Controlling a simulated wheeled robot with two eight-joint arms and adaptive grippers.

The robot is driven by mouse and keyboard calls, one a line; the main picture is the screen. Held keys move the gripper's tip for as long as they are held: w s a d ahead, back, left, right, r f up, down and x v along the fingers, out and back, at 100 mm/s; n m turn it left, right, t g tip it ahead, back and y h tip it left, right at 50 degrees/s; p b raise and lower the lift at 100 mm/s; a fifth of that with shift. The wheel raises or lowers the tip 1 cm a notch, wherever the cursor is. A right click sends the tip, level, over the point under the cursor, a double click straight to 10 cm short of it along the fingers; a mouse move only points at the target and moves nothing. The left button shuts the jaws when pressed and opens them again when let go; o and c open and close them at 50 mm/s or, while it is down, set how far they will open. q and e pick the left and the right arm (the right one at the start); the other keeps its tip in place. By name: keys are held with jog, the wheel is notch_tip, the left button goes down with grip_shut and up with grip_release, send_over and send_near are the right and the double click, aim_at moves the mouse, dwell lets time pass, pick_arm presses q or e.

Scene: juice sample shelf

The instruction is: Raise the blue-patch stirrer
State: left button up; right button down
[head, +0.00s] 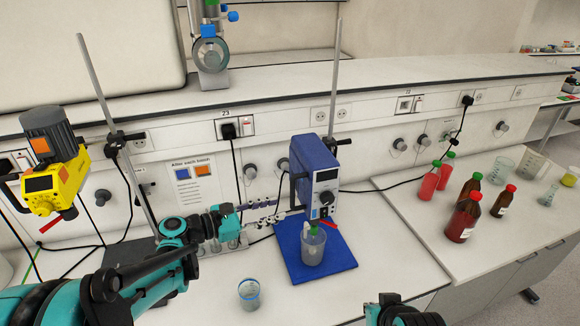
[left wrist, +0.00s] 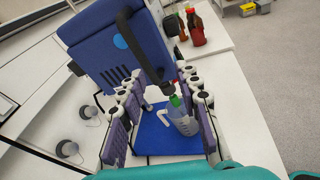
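The blue stirrer (head: 315,172) is a blue box with a pale front, held on an upright metal rod (head: 334,80). A beaker (head: 313,245) stands below it on a blue mat (head: 336,262). My left gripper (head: 292,208) reaches in from the left, low beside the stirrer. The left wrist view shows its fingers (left wrist: 163,90) spread apart, with the bar's lower end between or just beyond them. My right gripper (head: 398,308) is partly visible at the bottom edge.
A yellow stirrer (head: 52,170) with an orange patch stands at the left. A small beaker (head: 249,293) stands near the bench front. A sign (head: 195,182) with blue and orange patches is behind. Red bottles (head: 463,218) and glassware stand on the right bench. Cables hang along the wall.

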pick_arm(q)
notch_tip(320, 180, up, 2)
jog(key=w+a+n+h, duration=0.1)
jog(key=w+n+h, duration=0.1)
jog(key=w, duration=0.1)
jog(key=p, duration=0.1)
send_over(292, 208)
jog(key=shift+w+r+t, duration=0.3)
jog(key=shift+w+r, duration=0.05)
jog(key=shift+w, duration=0.05)
grip_shut()
